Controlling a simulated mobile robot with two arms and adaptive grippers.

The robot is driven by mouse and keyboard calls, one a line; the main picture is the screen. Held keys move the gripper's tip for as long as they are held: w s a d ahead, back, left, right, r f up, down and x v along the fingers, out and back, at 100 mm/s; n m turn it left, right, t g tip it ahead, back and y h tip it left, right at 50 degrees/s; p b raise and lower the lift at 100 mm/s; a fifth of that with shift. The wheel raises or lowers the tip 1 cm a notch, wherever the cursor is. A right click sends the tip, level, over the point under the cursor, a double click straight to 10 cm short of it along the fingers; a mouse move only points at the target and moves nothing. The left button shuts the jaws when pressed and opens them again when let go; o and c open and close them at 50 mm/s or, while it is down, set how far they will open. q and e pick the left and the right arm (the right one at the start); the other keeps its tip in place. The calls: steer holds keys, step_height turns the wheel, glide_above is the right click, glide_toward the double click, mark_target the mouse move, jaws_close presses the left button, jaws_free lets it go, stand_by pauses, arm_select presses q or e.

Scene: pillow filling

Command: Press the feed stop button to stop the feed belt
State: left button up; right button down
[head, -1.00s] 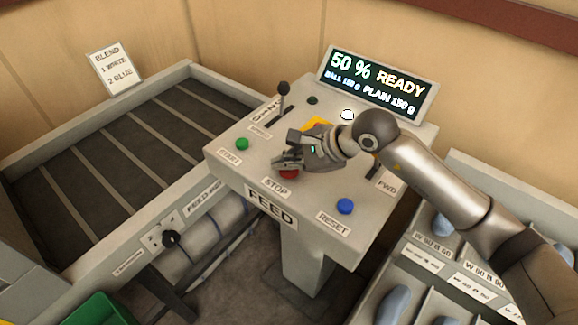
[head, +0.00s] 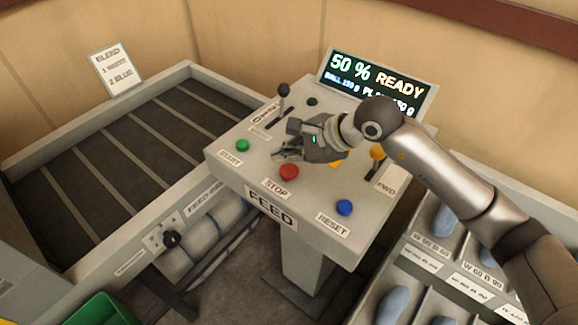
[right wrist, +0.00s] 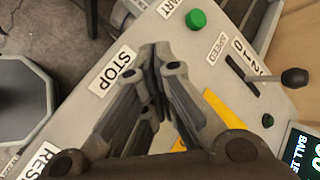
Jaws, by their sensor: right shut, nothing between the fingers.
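The red stop button (head: 289,172) is on the sloped grey feed panel (head: 225,172), just above its STOP label (head: 275,188), and is fully visible in the head view. My right gripper (head: 280,155) is shut and empty, over the panel just above and behind the red button in the picture, apart from it. In the right wrist view the closed fingers (right wrist: 153,50) point past the STOP label (right wrist: 113,72), and the red button is hidden behind them. The feed belt (head: 110,155) is the dark slatted bed at left. My left gripper is out of view.
A green start button (head: 242,145), a blue reset button (head: 345,207), a black-knobbed speed lever (head: 284,90) and a yellow-knobbed lever (head: 377,153) share the panel. The display (head: 378,82) behind reads 50 % READY. Bins with pillows (head: 393,303) stand at lower right.

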mark_target(287, 173)
steer(key=shift+r+p, duration=0.55)
steer(key=shift+r, duration=1.3)
steer(key=shift+f, duration=0.1)
